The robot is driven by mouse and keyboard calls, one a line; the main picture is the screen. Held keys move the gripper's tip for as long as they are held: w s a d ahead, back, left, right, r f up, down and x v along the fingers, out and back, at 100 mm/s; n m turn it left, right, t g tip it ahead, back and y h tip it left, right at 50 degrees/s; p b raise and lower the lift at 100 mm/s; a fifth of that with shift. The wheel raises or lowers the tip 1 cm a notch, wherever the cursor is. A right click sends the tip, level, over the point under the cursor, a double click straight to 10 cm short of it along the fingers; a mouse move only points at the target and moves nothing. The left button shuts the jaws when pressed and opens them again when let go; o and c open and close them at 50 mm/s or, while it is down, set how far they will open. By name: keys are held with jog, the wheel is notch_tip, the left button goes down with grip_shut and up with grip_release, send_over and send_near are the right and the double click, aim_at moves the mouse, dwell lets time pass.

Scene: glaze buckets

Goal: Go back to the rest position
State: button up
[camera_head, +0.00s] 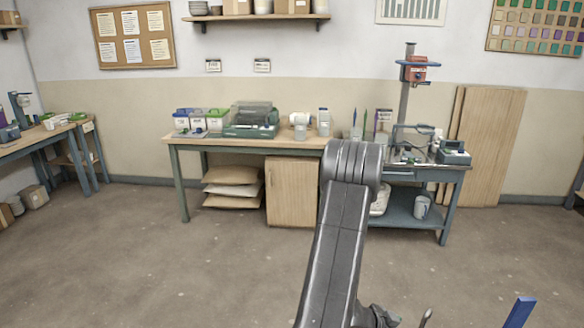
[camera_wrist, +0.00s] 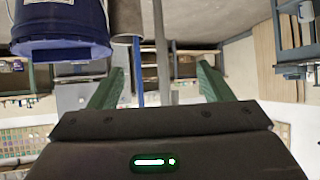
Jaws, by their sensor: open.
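My gripper (camera_wrist: 160,80) shows in the wrist view, its two green fingers spread apart with nothing between their tips. The wrist picture appears upside down, with floor at the top and wall at the bottom. A blue bucket (camera_wrist: 60,48) with a pale label fills the upper left of that view, beside the left finger and apart from it. Its far end is cut off by the frame. In the head view my dark arm rises from the bottom to the middle; the gripper cannot be made out there.
In the head view a workbench (camera_head: 185,141) with boxes and tubs stands against the back wall. A blue-grey bench (camera_head: 455,180) with a drill-like stand (camera_head: 404,95) is to its right. Another bench (camera_head: 30,140) is far left. The floor (camera_head: 150,265) between is clear.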

aim_at(422, 322)
jog(key=p+v, duration=0.4)
jog(key=v, duration=0.3)
jog(key=b+x, duration=0.3)
jog(key=x, duration=1.1)
jog(key=shift+r+b, duration=0.2)
jog(key=shift+b, duration=0.15)
jog(key=p, duration=0.5)
jog(key=shift+d+f, duration=0.1)
jog(key=shift+d, duration=0.15)
notch_tip(422, 322, up, 5)
jog(key=p, duration=0.4)
jog(key=shift+w, duration=0.1)
